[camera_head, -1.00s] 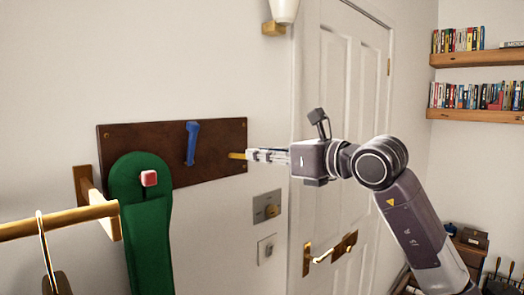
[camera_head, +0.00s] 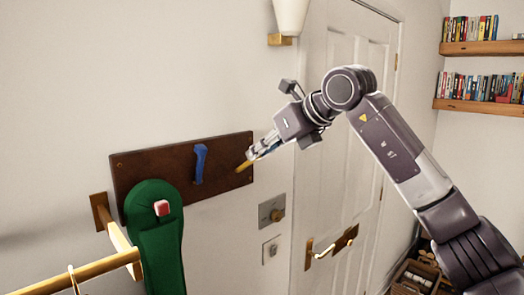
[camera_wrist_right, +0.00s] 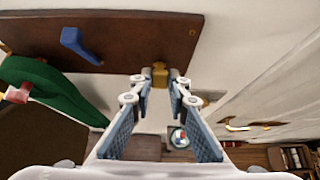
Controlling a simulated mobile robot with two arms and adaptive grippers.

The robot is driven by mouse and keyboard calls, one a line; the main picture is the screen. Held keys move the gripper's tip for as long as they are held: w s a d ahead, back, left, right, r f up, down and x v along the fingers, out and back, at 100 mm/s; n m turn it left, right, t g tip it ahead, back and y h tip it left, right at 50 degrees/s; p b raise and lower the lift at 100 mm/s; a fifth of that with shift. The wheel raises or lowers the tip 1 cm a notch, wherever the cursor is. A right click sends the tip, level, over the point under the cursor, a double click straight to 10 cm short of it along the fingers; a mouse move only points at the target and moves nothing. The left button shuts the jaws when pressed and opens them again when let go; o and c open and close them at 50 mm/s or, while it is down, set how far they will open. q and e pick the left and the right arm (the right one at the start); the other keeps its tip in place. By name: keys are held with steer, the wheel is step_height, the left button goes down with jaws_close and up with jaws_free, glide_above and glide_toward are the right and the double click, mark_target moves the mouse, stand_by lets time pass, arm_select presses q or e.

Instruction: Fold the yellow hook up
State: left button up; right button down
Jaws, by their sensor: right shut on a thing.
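The yellow hook (camera_head: 241,168) is at the right end of the dark wooden board (camera_head: 222,160) on the wall. Its outer end points up and to the right. My right gripper (camera_head: 252,155) is shut on the outer end of the yellow hook. In the right wrist view the yellow hook (camera_wrist_right: 160,74) shows between the fingertips (camera_wrist_right: 160,86), against the board's edge. My left gripper is not in view.
A blue hook (camera_head: 200,163) stands upright mid-board. A green hanging thing (camera_head: 157,240) with a red knob (camera_head: 162,208) covers the board's left part. A wooden rail (camera_head: 80,272) juts out lower left. A switch plate (camera_head: 271,210) and white door (camera_head: 340,150) are to the right.

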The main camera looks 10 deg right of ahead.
steer(key=shift+r, duration=0.1)
stand_by(0.3)
steer(key=c, duration=1.8)
jaws_free()
steer(key=shift+c, duration=0.2)
steer(key=v, duration=1.2)
steer(key=shift+c, duration=0.2)
